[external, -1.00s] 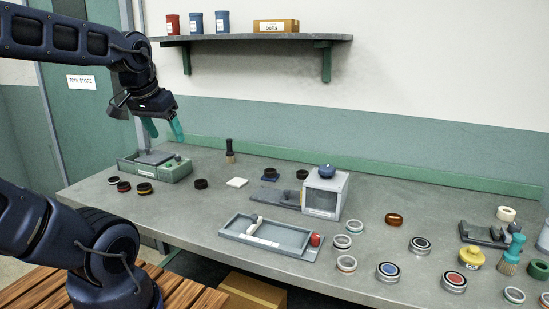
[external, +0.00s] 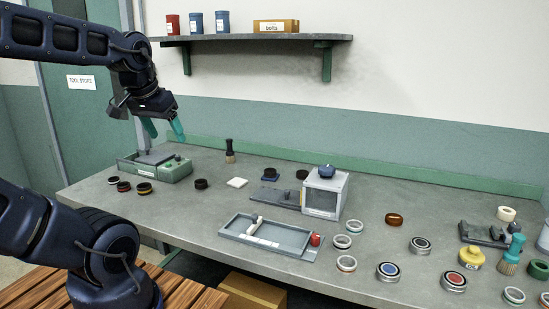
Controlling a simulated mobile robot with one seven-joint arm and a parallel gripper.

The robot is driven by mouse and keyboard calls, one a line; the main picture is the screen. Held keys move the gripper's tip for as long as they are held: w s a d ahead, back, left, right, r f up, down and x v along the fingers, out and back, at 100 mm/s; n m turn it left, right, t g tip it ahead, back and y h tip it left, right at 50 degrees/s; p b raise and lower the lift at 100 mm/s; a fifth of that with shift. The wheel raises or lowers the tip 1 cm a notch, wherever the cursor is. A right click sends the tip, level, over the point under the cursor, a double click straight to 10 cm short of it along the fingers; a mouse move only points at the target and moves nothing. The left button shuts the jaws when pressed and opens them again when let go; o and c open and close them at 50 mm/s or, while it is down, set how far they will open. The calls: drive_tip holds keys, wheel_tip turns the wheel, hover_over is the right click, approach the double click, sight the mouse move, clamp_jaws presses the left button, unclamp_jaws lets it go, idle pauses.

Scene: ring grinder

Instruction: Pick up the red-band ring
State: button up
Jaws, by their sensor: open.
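The red-band ring (external: 124,187) is a small dark ring with a red stripe, lying on the bench at the left. It sits between a white-band ring (external: 113,181) and a yellow-band ring (external: 144,188), close to both. My gripper (external: 168,138) points downward with its teal fingers apart and nothing between them. It hangs above the back of the green-and-grey machine (external: 172,171), higher than the red-band ring and apart from it.
The green-and-grey machine stands just behind the banded rings. A grey tray (external: 232,232) and clear-sided box (external: 326,195) stand mid-bench. Several metal rings lie at right. A shelf (external: 250,41) hangs above.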

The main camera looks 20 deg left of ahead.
drive_tip(key=w+a+f+n+g, duration=0.1)
drive_tip(key=w+a+f+n, duration=0.1)
drive_tip(key=w+a+n, duration=0.5)
drive_tip(key=w+a+f+n+g, duration=0.1)
drive_tip(key=w+a+f+n, duration=0.1)
drive_tip(key=w+a, duration=0.7)
drive_tip(key=w+a+f+n+g, duration=0.1)
drive_tip(key=a+f+n, duration=0.15)
drive_tip(key=a, duration=0.45)
drive_tip(key=w+a+f+n+g, duration=0.1)
drive_tip(key=w+a+f+n, duration=0.1)
drive_tip(key=a+f, duration=0.35)
drive_tip(key=s+a+f+n, duration=0.2)
drive_tip(key=a+f+n, duration=0.45)
drive_tip(key=a, duration=0.75)
drive_tip(key=shift+a+f+m+g, duration=0.15)
drive_tip(key=shift+f+m, duration=0.35)
drive_tip(key=shift+f, duration=2.55)
drive_tip(key=shift+a+f+m+g, duration=0.15)
drive_tip(key=shift+f+m, duration=0.35)
drive_tip(key=shift+f, duration=2.5)
drive_tip(key=c, duration=1.1)
drive_tip(key=shift+c, duration=0.2)
drive_tip(key=shift+r, duration=0.15)
